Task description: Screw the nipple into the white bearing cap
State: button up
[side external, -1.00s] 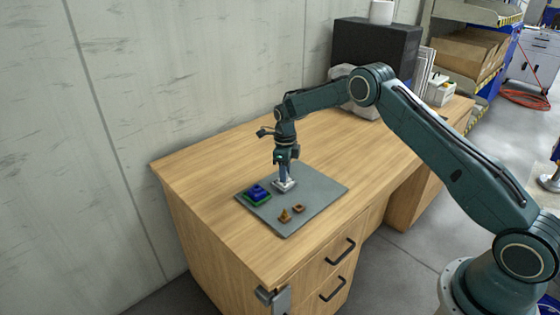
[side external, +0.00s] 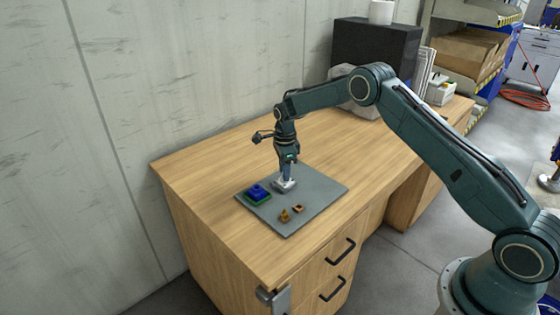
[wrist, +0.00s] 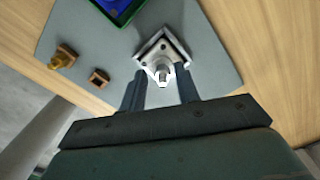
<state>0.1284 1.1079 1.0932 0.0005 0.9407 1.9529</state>
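The white bearing cap (side external: 284,186) sits on the grey mat, and its square flanged shape shows in the wrist view (wrist: 158,45). The nipple (wrist: 163,73), a small pale metal piece with a hex-like outline, stands at the cap's near side in the wrist view. How deep it sits in the cap cannot be told. My gripper (wrist: 161,80) points down over the cap, with one finger on each side of the nipple and visible gaps between. It also shows in the side view (side external: 286,176), where it hides part of the cap.
A green tray holding a blue part (side external: 257,191) lies left of the cap on the grey mat (side external: 318,190). Two small brown-orange parts, one with a knob (side external: 284,215) and one square (side external: 298,208), lie at the front. The wooden bench around is mostly clear.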

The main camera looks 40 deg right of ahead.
jog(key=n, duration=0.4)
jog(key=shift+n, duration=0.3)
jog(key=n, duration=0.8)
jog(key=shift+n, duration=2.7)
jog(key=shift+c, duration=0.2)
grip_shut()
